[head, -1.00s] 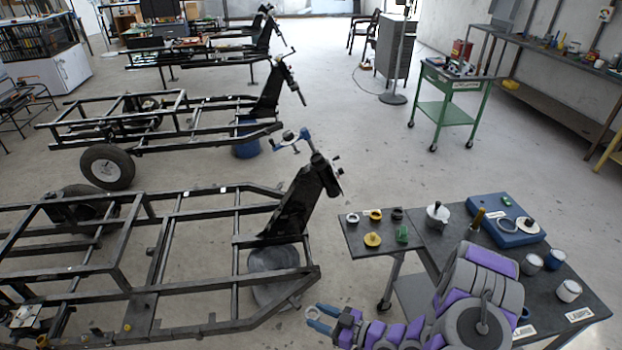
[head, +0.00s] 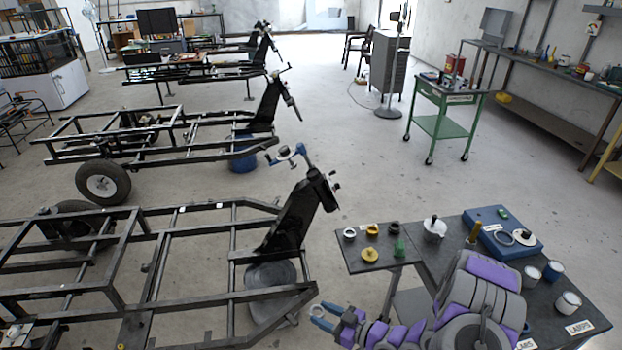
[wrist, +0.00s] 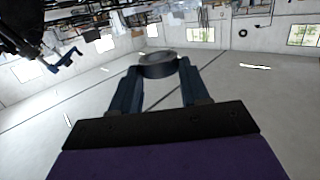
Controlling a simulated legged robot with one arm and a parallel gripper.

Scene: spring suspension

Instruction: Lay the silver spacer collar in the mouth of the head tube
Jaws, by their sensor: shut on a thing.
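My gripper (head: 319,316) is shut on a grey metal ring, which I take for the silver spacer collar; the collar (wrist: 157,66) lies between both fingertips in the wrist view. In the head view the gripper is low in the middle, between the nearest frame and the bench. The head tube (head: 318,180) is at the top of the black leaning neck of the nearest frame, above the gripper in the picture. A blue clamp (head: 290,153) sticks out by its top and also shows at the upper left in the wrist view (wrist: 65,54). The tube's mouth is too small to make out.
A dark bench (head: 455,246) at right carries small rings, a yellow part, a green part, white cups and a blue tray (head: 507,232). The frame's rails (head: 180,238) fill the left. A green trolley (head: 443,125) stands farther back. Bare floor lies between.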

